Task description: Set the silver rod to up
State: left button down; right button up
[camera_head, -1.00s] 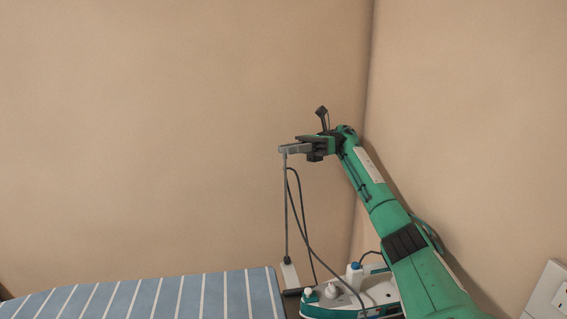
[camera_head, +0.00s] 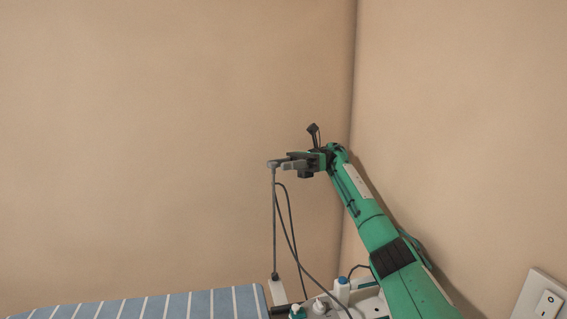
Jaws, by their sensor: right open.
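The silver rod (camera_head: 274,225) stands upright at the right end of the striped ironing board, rising from a pale base piece (camera_head: 275,289). Its top bends at a short head beside my right gripper (camera_head: 282,164). My right gripper is open, pointing left, with its fingertips at the rod's top; whether they touch it I cannot tell. A dark cord (camera_head: 292,235) hangs from near the rod's top and curves down to the right. My left gripper is not in view.
The blue-and-white striped ironing board (camera_head: 165,306) fills the lower left. Several bottles, including one with a blue cap (camera_head: 342,290), stand on a white tray area beside it. A wall switch (camera_head: 547,304) is at the lower right. Bare walls meet behind my right arm.

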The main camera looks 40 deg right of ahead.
notch_tip(320, 180, up, 20)
dwell(0.8)
jog(key=shift+d, duration=0.1)
dwell(0.3)
